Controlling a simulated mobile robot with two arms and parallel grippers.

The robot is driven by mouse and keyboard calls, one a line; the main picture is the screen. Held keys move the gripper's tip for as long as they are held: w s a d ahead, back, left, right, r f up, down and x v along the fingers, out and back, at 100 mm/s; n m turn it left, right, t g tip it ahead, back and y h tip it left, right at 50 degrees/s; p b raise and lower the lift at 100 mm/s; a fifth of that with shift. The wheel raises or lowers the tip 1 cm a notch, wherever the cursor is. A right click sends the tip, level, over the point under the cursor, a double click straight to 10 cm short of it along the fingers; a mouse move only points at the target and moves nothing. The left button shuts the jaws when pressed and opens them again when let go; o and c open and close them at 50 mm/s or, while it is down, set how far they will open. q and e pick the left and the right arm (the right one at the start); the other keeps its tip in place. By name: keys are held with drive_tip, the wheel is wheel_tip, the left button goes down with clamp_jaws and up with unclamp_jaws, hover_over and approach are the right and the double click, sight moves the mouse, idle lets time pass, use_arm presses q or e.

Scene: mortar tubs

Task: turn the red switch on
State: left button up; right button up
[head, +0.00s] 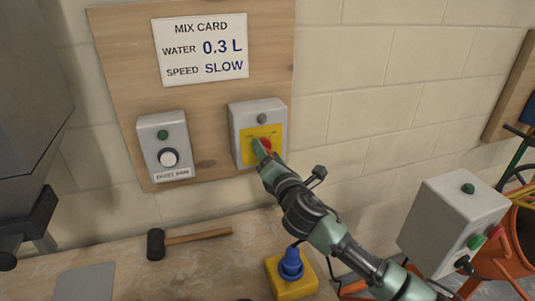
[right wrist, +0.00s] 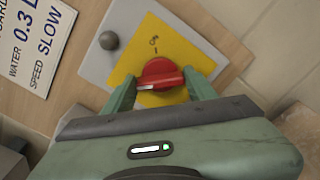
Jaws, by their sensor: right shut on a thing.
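The red switch (head: 266,145) is a rotary knob on a yellow plate (head: 249,133) of a grey box (head: 241,112), fixed to the wooden board. In the right wrist view the red switch (right wrist: 160,73) sits between the two green fingers of my right gripper (right wrist: 161,84), which is shut on it. A white mark on the knob points to the left there, while a label that reads ON stands above the knob. The head view shows my right gripper (head: 260,149) at the box, partly covering the knob. My left gripper is not in view.
A second grey box (head: 163,147) with a white button is to the left, under the mix card (head: 201,50). A mallet (head: 187,240) and a yellow block with a blue knob (head: 292,281) are on the bench below. Another switch box (head: 450,222) stands at right.

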drive_tip(key=shift+m, duration=0.3)
drive_tip(key=shift+f+m+p, duration=0.15)
drive_tip(key=shift+m+p, duration=0.1)
drive_tip(key=shift+m, duration=4.05)
drive_tip(key=shift+f+m+p, duration=0.15)
drive_tip(key=shift+m+p, duration=0.05)
drive_tip(key=shift+m, duration=4.1)
drive_tip(key=o, duration=1.4)
drive_tip(key=shift+c, duration=0.2)
drive_tip(key=shift+r, duration=0.1)
drive_tip(key=shift+s, duration=0.1)
